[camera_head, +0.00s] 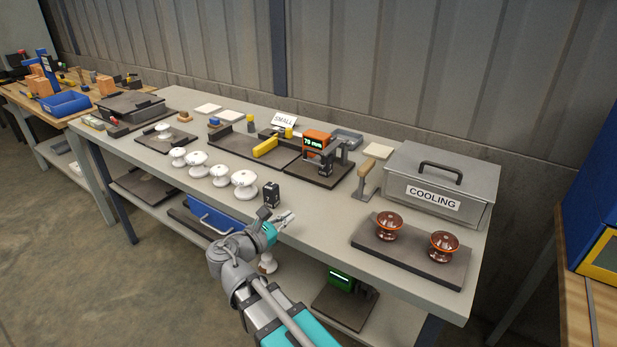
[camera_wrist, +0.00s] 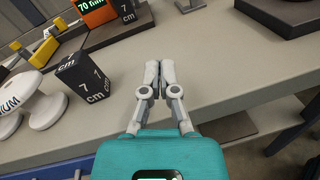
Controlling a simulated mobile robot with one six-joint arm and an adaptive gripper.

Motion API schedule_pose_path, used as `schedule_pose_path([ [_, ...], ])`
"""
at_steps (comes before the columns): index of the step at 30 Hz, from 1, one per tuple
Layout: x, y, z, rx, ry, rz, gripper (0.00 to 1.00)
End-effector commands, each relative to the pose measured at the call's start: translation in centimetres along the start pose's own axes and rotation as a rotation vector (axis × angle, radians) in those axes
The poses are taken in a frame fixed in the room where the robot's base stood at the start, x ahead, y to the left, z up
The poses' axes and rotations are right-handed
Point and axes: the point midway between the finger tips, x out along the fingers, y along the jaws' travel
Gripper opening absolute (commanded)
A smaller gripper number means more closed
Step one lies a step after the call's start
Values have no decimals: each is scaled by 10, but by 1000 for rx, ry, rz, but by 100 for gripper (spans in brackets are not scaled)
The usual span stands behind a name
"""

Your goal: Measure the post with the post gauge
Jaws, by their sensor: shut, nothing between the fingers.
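The post gauge (camera_head: 316,140) stands at the back middle of the bench on a dark plate. Its orange display reads 70 mm; part of it also shows at the top of the wrist view (camera_wrist: 94,8). A black block (camera_head: 271,195) marked 7 cm stands upright near the bench's front edge; it also shows in the wrist view (camera_wrist: 84,78). A second dark block marked 7 cm (camera_wrist: 125,10) shows beside the display. White insulators (camera_head: 220,175) stand in a row left of the near block; I cannot tell which piece is the post. My gripper (camera_head: 289,216) is shut and empty at the front edge, right of the near block; its fingertips (camera_wrist: 161,66) touch.
Two brown insulators stand on a dark tray (camera_head: 408,265) at right. A grey box labelled COOLING (camera_head: 440,185) is behind them. A yellow-handled fixture (camera_head: 266,147) and a SMALL sign (camera_head: 284,119) are left of the gauge. The bench between my gripper and the gauge is clear.

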Motion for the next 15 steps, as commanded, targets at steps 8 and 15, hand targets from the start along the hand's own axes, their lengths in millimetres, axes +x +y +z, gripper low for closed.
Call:
schedule_pose_path([
  [8,-48,28,-19,-184,-163,135,0],
  [15,-60,35,-18,-231,-210,162,0],
])
